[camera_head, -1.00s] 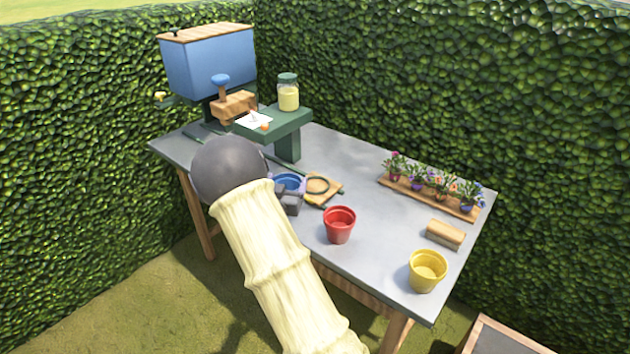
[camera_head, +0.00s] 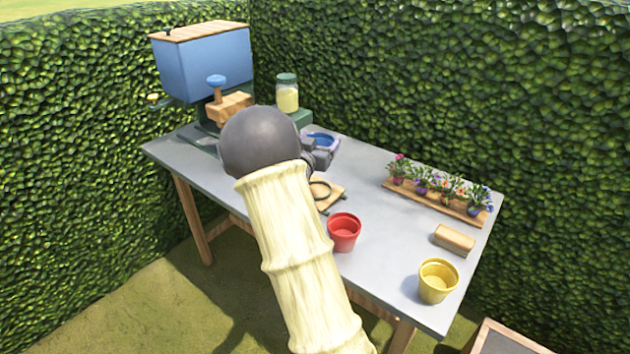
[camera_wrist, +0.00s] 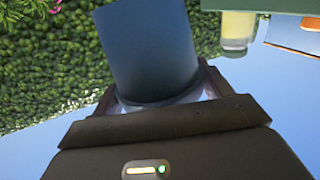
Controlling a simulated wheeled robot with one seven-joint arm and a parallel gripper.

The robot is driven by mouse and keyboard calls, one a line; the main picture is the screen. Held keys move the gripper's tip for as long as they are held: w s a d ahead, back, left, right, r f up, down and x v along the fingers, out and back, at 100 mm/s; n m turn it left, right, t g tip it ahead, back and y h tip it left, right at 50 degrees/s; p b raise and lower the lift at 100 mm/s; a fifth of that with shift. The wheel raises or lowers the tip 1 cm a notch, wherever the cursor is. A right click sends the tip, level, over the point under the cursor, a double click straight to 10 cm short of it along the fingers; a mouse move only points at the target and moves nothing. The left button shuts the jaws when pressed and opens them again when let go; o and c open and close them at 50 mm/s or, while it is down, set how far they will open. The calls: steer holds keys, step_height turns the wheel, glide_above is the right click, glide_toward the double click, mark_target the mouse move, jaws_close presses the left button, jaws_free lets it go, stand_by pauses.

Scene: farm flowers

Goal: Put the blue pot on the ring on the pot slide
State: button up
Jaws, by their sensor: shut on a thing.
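The blue pot (camera_head: 322,140) is in my gripper (camera_head: 314,154), which is shut on it and holds it behind the wooden pot slide, apparently above the table. The pot (camera_wrist: 148,45) fills the upper middle of the wrist view, between the fingers (camera_wrist: 160,98). The pot slide (camera_head: 334,193) is a small wooden board on the table, partly hidden by my arm. The dark ring (camera_head: 322,196) lies on it and is partly hidden too. The ring holds no pot that I can see.
A red pot (camera_head: 344,232) stands in front of the slide and a yellow pot (camera_head: 438,281) at the front right. A flower tray (camera_head: 440,201) and a wooden block (camera_head: 454,239) are at right. A jar (camera_head: 287,93) stands on the green stand (camera_head: 300,118).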

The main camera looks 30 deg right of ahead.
steer(key=f, duration=0.3)
steer(key=a+f, duration=0.1)
steer(key=f, duration=0.7)
steer(key=shift+w+a+f, duration=0.1)
steer(key=shift+w+a, duration=0.1)
steer(key=shift+w, duration=0.25)
